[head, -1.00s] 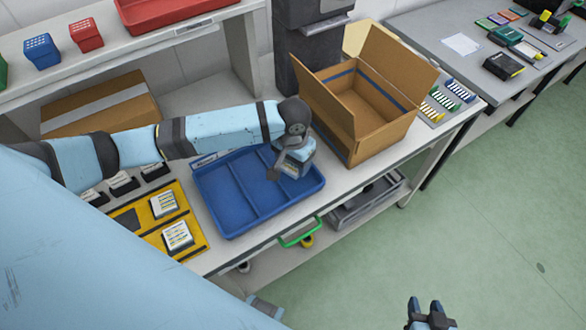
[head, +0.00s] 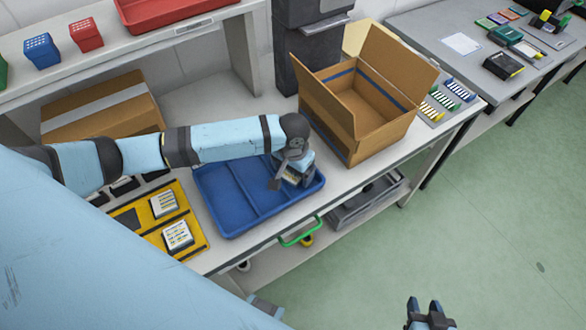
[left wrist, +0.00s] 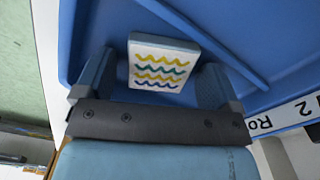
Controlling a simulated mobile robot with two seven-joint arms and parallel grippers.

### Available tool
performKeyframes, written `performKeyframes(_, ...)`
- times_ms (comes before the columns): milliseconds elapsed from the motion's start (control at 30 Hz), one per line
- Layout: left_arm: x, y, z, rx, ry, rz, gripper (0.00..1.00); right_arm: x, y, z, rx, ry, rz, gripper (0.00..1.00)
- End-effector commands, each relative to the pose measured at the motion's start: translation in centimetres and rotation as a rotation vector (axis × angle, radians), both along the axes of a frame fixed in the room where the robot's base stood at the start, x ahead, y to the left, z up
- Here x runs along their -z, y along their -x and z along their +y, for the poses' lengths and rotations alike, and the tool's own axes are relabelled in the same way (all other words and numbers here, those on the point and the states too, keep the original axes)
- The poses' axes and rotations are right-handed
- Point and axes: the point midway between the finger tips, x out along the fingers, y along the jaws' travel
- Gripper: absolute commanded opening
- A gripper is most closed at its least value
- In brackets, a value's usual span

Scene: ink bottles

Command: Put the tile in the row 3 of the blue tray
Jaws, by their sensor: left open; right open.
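The white tile (left wrist: 160,70) with yellow, blue and green wavy lines lies in the blue tray (left wrist: 100,20), in the outer compartment beside a divider. In the head view this is the right-hand compartment of the blue tray (head: 225,208). My left gripper (left wrist: 156,82) is open, with one finger on each side of the tile and small gaps showing. In the head view the left gripper (head: 288,180) is low over that compartment and mostly covers the tile. My right gripper (head: 430,306) is open and empty, over the floor at the bottom.
A yellow holder (head: 196,247) with two patterned tiles (head: 164,204) stands left of the tray. An open cardboard box (head: 335,115) stands close behind the tray on the right. A shelf with a red tray (head: 165,12) is at the back left. Part of a row label (left wrist: 285,115) shows.

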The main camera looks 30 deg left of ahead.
Motion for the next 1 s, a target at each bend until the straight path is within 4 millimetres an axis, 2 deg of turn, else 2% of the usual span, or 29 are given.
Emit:
performKeyframes(133, -0.4, -0.1, 0.0, 0.0, -0.001, -0.002, 0.89, 0.1, 0.0, 0.0, 0.0, 0.0, -0.001, 0.43)
performKeyframes(233, -1.7, -0.1, 0.0, -0.001, 0.0, -0.003, 0.89, 0.0, 0.0, 0.0, 0.0, 0.0, -0.001, 0.43)
performKeyframes(500, -7.4, -0.1, -0.1, 0.001, 0.003, -0.004, 0.89, 0.0, 0.0, 0.0, 0.0, 0.0, -0.001, 0.43)
performKeyframes(700, -10.8, -0.1, 0.0, 0.0, 0.001, -0.001, 0.89, 0.0, 0.0, 0.0, 0.0, 0.0, 0.0, 0.43)
performKeyframes(833, -12.0, 0.0, 0.0, 0.0, 0.0, -0.001, 0.89, 0.0, 0.0, 0.0, 0.0, 0.0, 0.001, 0.43)
performKeyframes(1000, -12.3, 0.0, 0.0, 0.0, 0.0, 0.0, 0.89, 0.1, 0.0, 0.0, 0.0, 0.0, 0.001, 0.43)
